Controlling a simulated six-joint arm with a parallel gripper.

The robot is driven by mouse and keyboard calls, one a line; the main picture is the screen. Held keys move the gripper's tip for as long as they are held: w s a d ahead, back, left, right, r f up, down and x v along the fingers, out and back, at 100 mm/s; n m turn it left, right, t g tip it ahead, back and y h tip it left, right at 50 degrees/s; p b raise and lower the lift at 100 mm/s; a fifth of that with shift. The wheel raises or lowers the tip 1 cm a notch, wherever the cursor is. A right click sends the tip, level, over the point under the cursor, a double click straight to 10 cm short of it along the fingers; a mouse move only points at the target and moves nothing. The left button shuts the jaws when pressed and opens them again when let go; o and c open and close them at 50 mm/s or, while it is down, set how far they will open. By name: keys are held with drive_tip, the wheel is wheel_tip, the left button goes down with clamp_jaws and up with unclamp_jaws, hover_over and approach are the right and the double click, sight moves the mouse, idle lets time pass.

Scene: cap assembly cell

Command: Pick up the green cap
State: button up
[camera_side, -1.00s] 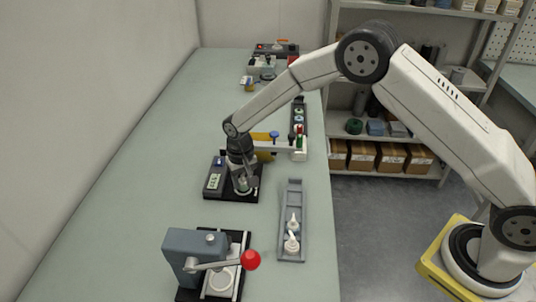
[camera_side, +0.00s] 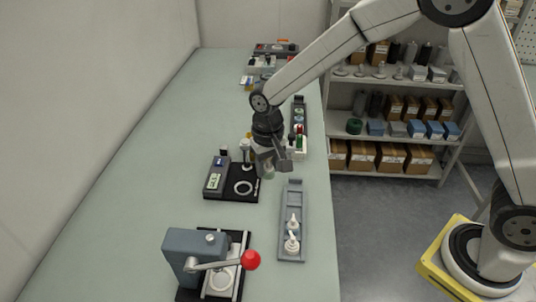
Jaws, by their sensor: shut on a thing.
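My gripper (camera_side: 268,166) is in the middle of the bench, pointing down. It is shut on a pale, see-through jar (camera_side: 266,173), held above the bench at the right edge of the black station; the fingers hide part of it. The black station (camera_side: 215,193) has a lit display and an empty light ring (camera_side: 243,188). A dark rail (camera_side: 299,101) behind and to the right of my gripper holds small coloured caps. One near its far end looks green (camera_side: 299,111), apart from my gripper; it is too small to see clearly.
A grey tray (camera_side: 291,187) with two white pump tops (camera_side: 292,243) lies at the front right. A press with a red-knobbed lever (camera_side: 250,260) stands in front. More devices (camera_side: 276,48) stand at the far end. The left of the bench is clear.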

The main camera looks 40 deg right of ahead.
drive_tip(key=s+d+r, duration=0.1)
drive_tip(key=s+r, duration=0.1)
drive_tip(key=s, duration=0.3)
drive_tip(key=shift+s+r, duration=0.2)
drive_tip(key=shift+d+f, duration=0.1)
idle(0.5)
drive_tip(key=m, duration=0.4)
approach(294, 205)
drive_tip(key=shift+s+a, duration=0.75)
drive_tip(key=shift+s, duration=0.05)
drive_tip(key=shift+r, duration=0.4)
drive_tip(key=shift+f, duration=0.2)
drive_tip(key=shift+f, duration=3.1)
drive_tip(key=shift+f, duration=0.7)
